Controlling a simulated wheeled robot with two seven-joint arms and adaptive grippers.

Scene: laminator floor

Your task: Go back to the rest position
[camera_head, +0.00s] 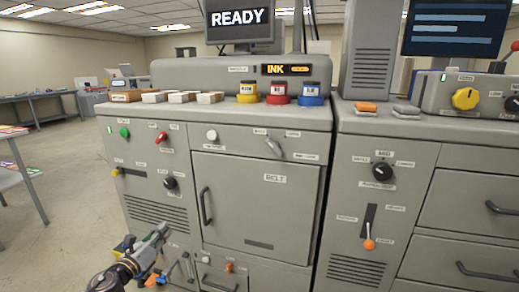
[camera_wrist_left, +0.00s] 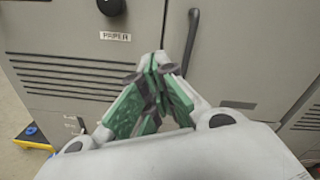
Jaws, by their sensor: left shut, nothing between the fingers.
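My left gripper (camera_head: 160,234) reaches in from the lower left in the head view, in front of the lower part of the grey machine (camera_head: 255,185). Its fingers are together with nothing between them. In the left wrist view the green-padded fingertips of the left gripper (camera_wrist_left: 153,85) meet in front of the machine's cabinet front (camera_wrist_left: 245,60). I see a gap of unclear size between the gripper and the panel. My right gripper is not in either view.
Yellow, red and blue ink jars (camera_head: 279,93) stand on the machine top. The belt door handle (camera_head: 205,206) and an orange-tipped lever (camera_head: 369,243) stick out from the front. A table (camera_head: 22,165) stands at the left, with open floor (camera_head: 75,215) between it and the machine.

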